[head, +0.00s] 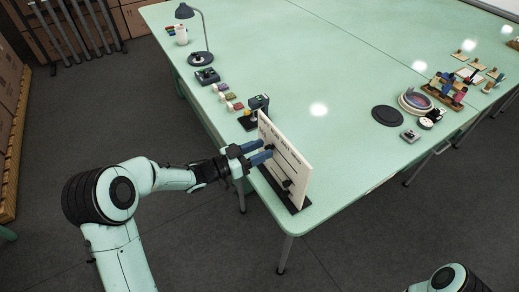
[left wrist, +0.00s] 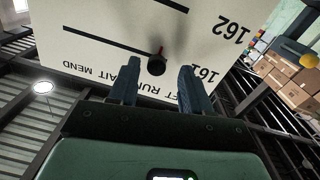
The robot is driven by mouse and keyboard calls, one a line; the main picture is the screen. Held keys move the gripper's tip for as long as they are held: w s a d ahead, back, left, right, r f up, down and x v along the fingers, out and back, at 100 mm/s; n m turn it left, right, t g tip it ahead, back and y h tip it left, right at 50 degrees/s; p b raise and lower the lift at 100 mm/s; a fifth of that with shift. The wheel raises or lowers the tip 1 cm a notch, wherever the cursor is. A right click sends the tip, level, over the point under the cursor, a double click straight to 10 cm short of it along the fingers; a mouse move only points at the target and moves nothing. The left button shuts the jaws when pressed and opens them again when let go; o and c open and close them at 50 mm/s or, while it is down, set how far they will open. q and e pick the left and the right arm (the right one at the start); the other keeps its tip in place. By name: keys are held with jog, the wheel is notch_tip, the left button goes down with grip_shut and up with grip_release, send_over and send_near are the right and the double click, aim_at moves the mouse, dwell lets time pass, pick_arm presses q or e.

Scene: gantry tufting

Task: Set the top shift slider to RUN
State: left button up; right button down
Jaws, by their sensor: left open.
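The white slider panel (head: 295,172) stands upright on a dark base at the near left corner of the table. In the left wrist view the panel (left wrist: 95,45) appears upside down, with RUN, WAIT and MEND lettering and the numbers 161 and 162. The top slider's black knob (left wrist: 156,65), with a red mark, sits near the right end of its slot there, close to the RUN lettering. My left gripper (head: 257,153) is open at the panel's face, its fingers on either side of the knob in the wrist view. Contact cannot be told. My right gripper is out of view.
A lower slider knob (head: 287,184) shows on the panel. A dark device (head: 256,107) stands just behind it. A desk lamp (head: 200,40) and small blocks line the left table edge. A dark disc (head: 387,116) and a round tray lie farther right. The table's middle is clear.

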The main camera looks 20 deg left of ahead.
pick_arm(q)
jog(key=b+v, duration=0.1)
jog(key=v, duration=1.2)
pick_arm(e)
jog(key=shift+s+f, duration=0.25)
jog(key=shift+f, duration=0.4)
pick_arm(q)
jog(key=shift+a, duration=0.1)
